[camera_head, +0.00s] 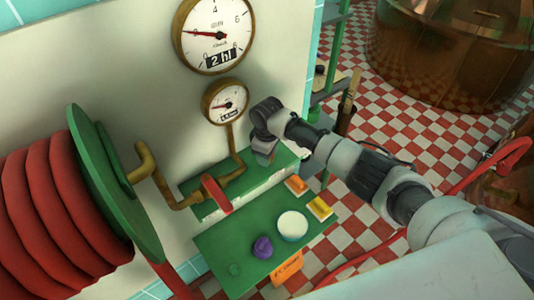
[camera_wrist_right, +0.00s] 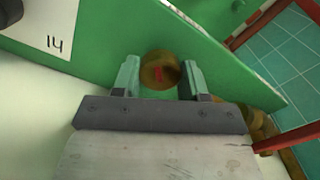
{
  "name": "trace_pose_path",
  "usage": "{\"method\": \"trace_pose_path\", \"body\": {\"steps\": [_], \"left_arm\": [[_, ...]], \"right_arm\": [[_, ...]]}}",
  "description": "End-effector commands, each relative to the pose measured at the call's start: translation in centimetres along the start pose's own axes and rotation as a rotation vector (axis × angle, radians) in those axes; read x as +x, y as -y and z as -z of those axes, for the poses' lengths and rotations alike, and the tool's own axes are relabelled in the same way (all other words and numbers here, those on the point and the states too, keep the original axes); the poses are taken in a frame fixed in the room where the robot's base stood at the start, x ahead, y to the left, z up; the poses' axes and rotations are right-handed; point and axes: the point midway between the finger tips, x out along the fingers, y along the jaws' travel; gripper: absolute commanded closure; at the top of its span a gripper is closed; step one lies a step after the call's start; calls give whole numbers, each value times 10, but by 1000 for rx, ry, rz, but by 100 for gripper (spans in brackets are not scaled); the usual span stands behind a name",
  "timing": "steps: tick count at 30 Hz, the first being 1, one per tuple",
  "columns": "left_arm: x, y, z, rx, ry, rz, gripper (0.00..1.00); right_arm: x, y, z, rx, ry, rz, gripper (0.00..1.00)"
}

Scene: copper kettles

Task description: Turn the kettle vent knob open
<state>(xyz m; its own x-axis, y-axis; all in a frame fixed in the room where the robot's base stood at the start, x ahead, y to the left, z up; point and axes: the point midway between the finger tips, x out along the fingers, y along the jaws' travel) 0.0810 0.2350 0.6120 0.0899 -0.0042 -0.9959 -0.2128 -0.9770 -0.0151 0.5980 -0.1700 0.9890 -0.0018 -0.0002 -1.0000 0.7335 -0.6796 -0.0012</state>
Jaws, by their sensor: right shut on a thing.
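The round brass knob (camera_wrist_right: 160,74) with a red mark on its face sits on a green surface in the right wrist view. My right gripper (camera_wrist_right: 161,82) has one finger on each side of the knob and is shut on it. In the head view my right gripper (camera_head: 264,148) is at the green box (camera_head: 253,183) on the wall, and the knob is hidden there. The copper kettle (camera_head: 455,45) stands at the top right. My left gripper is not in view.
Two dial gauges, one large (camera_head: 212,52) and one small (camera_head: 226,103), hang on the white wall. Below the box is a green panel (camera_head: 222,245) with a white disc (camera_head: 292,226) and purple knob (camera_head: 262,247). A red hose reel (camera_head: 60,215) stands at left.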

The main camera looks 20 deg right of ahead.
Motion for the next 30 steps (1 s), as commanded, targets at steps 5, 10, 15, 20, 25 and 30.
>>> {"method": "trace_pose_path", "body": {"steps": [5, 10, 15, 20, 25, 30], "left_arm": [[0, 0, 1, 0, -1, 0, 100], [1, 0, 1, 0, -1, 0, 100], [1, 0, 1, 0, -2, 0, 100], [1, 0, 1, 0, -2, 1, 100], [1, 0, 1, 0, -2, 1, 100], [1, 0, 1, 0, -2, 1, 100]], "right_arm": [[-1, 0, 0, -134, 0, -1, 80], [-1, 0, 0, -229, -1, -1, 80], [-1, 0, 0, -289, -2, -2, 80], [-1, 0, 0, -318, -2, -2, 80], [-1, 0, 1, -328, -2, -2, 80], [-1, -1, 1, -328, -2, -3, 80]]}}
